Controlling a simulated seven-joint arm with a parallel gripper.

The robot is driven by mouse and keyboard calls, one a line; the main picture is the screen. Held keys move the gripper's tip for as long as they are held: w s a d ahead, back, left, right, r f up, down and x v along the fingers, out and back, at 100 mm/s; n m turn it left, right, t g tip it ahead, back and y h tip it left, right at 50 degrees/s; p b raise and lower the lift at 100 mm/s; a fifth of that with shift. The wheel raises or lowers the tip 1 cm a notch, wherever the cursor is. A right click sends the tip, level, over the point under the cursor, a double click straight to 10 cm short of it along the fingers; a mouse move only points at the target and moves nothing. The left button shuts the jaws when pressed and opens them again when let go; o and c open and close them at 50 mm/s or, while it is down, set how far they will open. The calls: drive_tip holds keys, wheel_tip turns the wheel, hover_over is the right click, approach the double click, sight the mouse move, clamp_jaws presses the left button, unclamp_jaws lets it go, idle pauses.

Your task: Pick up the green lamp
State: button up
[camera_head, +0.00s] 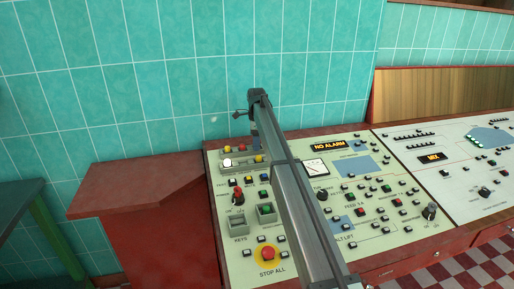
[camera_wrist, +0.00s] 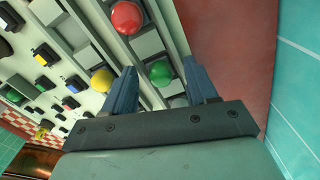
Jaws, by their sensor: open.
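The green lamp (camera_wrist: 160,72) is a small round dome in a grey strip on the control panel, in the wrist view. My gripper (camera_wrist: 158,84) is open, with one blue finger on each side of the lamp in that view. I cannot tell whether the fingers touch it or how far down they reach. In the head view I cannot make out the green lamp; my arm covers that part of the lamp rows.
A red lamp (camera_wrist: 126,18) and a yellow lamp (camera_wrist: 102,80) sit close by in the strips. A white lamp (camera_head: 227,162) is at the left. The panel (camera_head: 300,235) carries many buttons and knobs. A teal tiled wall (camera_head: 150,80) stands behind. The red ledge (camera_head: 140,180) is bare.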

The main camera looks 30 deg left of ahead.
clamp_jaws()
idle(0.5)
drive_tip(key=shift+r, duration=0.15)
wheel_tip(320, 180, up, 10)
idle(0.6)
